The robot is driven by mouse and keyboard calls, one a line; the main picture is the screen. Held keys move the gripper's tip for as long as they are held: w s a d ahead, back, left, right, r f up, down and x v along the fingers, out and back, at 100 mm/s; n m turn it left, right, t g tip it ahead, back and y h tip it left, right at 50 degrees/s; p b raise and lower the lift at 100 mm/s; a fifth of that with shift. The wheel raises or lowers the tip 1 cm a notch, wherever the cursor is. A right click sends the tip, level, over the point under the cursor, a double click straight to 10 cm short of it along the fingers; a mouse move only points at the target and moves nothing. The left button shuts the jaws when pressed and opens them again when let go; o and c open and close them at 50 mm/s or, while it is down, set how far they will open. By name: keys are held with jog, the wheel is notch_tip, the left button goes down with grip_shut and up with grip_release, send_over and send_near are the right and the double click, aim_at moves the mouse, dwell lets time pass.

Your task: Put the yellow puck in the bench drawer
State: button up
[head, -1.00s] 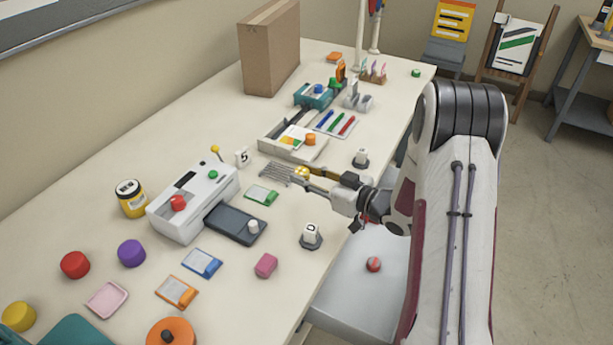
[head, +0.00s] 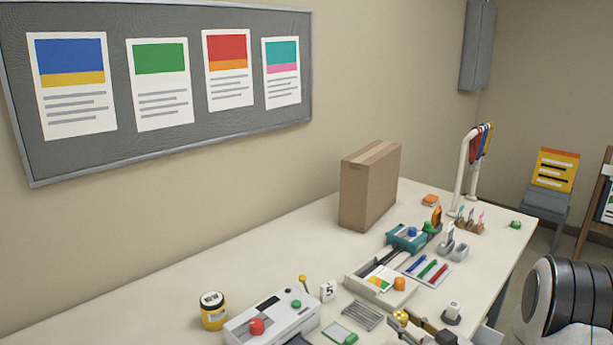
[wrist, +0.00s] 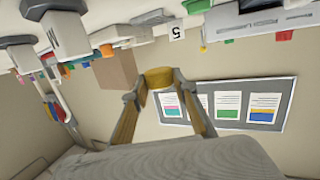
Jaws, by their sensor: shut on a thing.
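The yellow puck (wrist: 159,77) is between my fingertips in the wrist view. My gripper (wrist: 160,84) is shut on it. In the head view my gripper (head: 405,322) shows at the lower edge, with the puck (head: 400,315) at its tip, over or beside the metal rack on the bench (head: 270,250). The exact height above the bench cannot be told. The bench drawer cannot be made out in the current views.
A white machine (head: 272,322) with red and green buttons and a yellow jar (head: 213,310) stand left of my gripper. A white tray (head: 366,289), a teal device (head: 407,236) and a cardboard box (head: 368,185) stand farther back. The bench by the wall is clear.

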jog(key=s+a+r+m+t+h, duration=0.1)
jog(key=s+a+r+m+h, duration=0.1)
jog(key=a+r+m+h, duration=0.3)
notch_tip(320, 180, up, 3)
jog(key=shift+a+f+t+h, duration=0.15)
jog(key=shift+a+t+h, duration=0.15)
jog(key=shift+a+h, duration=0.65)
jog(key=shift+s+d, duration=0.1)
dwell(0.5)
